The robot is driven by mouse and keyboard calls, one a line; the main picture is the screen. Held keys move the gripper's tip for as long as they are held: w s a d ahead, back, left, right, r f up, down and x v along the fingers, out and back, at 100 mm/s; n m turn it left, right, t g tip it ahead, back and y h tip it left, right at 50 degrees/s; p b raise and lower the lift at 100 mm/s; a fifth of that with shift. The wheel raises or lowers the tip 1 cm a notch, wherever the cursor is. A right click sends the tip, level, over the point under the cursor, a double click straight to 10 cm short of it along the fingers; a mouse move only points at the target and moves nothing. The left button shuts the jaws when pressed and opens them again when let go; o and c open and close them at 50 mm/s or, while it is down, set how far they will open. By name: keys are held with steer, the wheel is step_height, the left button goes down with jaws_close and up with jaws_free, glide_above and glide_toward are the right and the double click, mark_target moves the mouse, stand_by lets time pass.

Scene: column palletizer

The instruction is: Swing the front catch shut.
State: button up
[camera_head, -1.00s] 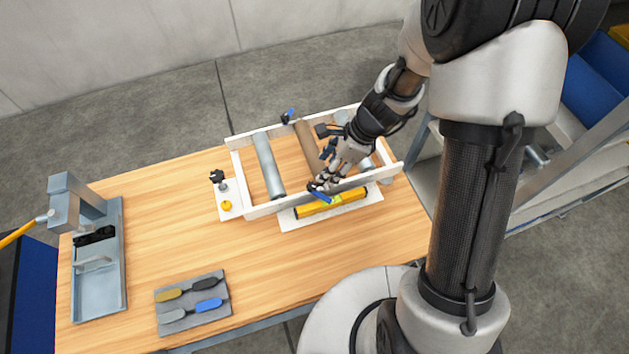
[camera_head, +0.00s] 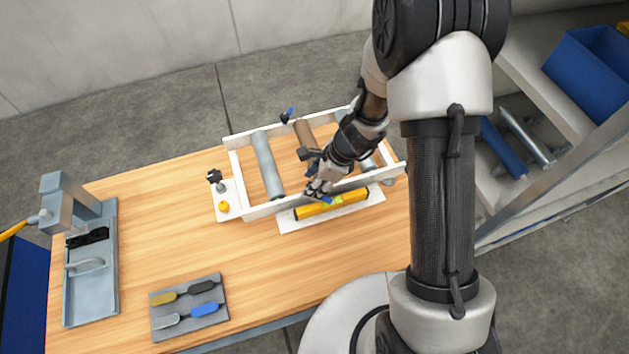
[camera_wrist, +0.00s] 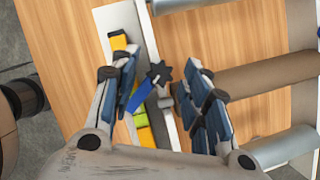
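The front catch is a blue lever (camera_wrist: 143,95) with a black star knob (camera_wrist: 158,74), mounted at the frame's front rail (camera_wrist: 152,45). In the wrist view the lever slants down and left from the knob, over the yellow bar side. In the head view only a bit of its blue lever (camera_head: 327,199) shows by my fingers. My gripper (camera_wrist: 160,78) is open, its blue-padded fingers apart on either side of the catch. The left finger is close to the lever; I cannot tell if it touches. In the head view my gripper (camera_head: 317,190) is at the front rail.
A yellow bar (camera_head: 345,201) lies on a white plate before the rail. A second blue-levered catch (camera_head: 287,116) is at the back rail. Rollers (camera_head: 268,165) span the frame. A black knob (camera_head: 215,177) stands left. A tool mat (camera_head: 189,306) lies at the front; the bench between is clear.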

jaws_close()
stand_by(0.3)
steer(key=shift+n, duration=0.3)
steer(key=shift+w+r+n+g+p, duration=0.1)
steer(key=shift+n+g+p, duration=0.4)
steer(key=shift+n+p, duration=0.4)
steer(key=n+g, duration=0.1)
steer(key=n, duration=0.1)
steer(key=shift+w+n+p, duration=0.1)
steer(key=shift+n+p, duration=0.2)
steer(key=shift+p, duration=0.1)
steer(key=shift+w+a+n+g+h, duration=0.15)
steer(key=shift+n+g, duration=0.3)
steer(key=shift+n, duration=0.8)
steer(key=shift+d+n+g+h, duration=0.1)
steer(key=shift+n+g+h, duration=0.25)
steer(key=shift+n, duration=0.9)
